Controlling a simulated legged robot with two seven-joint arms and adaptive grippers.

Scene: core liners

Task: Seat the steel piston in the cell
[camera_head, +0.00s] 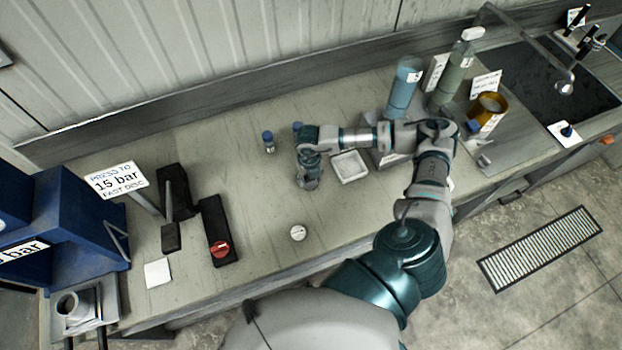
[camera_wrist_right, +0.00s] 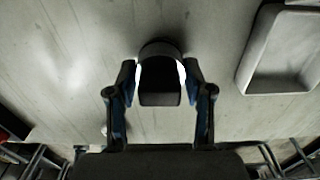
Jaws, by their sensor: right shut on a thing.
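My right gripper (camera_head: 308,182) points down over the middle of the bench, left of the white tray. In the right wrist view its two fingers (camera_wrist_right: 160,88) are shut on a dark, rounded piece (camera_wrist_right: 160,94), which looks like the steel piston. In the head view the gripper hides this piece. A grey, open-topped cylinder (camera_head: 70,306), which may be the cell, stands on the blue press's base at the lower left, far from the gripper. My left gripper is not in view.
The white tray (camera_head: 350,166) lies right of the gripper and shows in the wrist view (camera_wrist_right: 246,70). A round white disc (camera_head: 298,233) lies near the front edge. A black block with a red knob (camera_head: 220,249) and a white square (camera_head: 157,273) lie nearer the blue press (camera_head: 85,225). Bottles stand behind right.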

